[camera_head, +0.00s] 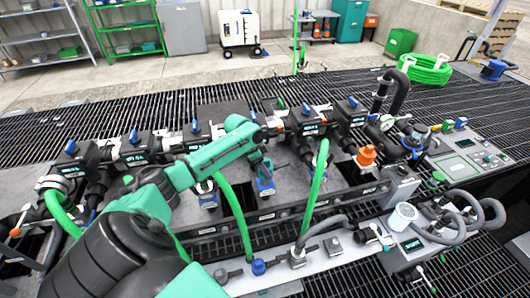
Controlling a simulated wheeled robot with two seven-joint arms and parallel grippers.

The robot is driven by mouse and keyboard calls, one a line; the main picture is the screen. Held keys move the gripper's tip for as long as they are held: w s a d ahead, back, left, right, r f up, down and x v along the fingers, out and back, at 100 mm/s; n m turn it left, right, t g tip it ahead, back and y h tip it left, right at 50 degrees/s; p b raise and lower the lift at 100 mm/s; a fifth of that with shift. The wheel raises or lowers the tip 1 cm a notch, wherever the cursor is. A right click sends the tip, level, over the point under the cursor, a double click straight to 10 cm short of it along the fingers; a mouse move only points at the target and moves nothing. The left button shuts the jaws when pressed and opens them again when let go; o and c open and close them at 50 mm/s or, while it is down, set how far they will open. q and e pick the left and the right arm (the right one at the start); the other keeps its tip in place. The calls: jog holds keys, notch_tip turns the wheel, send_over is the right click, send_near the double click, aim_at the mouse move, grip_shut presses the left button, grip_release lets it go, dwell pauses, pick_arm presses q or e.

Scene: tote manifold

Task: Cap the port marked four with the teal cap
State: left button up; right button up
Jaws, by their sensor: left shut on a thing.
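My left arm, teal and dark grey, reaches in from the lower left and bends down over the manifold (290,194). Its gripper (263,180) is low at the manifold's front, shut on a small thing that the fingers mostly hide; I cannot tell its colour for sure. A blue-ended fitting (208,200) stands to its left. The ports have small lit labels, such as one on a black block (311,128), too small to read. I cannot pick out the port marked four or a teal cap with certainty. My right gripper is not in view.
Green hoses (316,185) rise in front of the manifold. A pale front rail (320,252) carries a blue cap (259,267) and grey fittings. An orange fitting (367,156) and a gauge (387,122) stand right. Coiled green hose (427,69) lies on the grating behind.

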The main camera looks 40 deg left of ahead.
pick_arm(q)
jog(key=shift+f+b, duration=1.25)
jog(key=shift+f, duration=1.1)
jog(key=o, duration=1.5)
jog(key=shift+o, duration=0.2)
jog(key=v, duration=1.4)
jog(key=shift+s+r, duration=0.15)
jog(key=shift+r, duration=0.1)
jog(key=shift+c, duration=0.3)
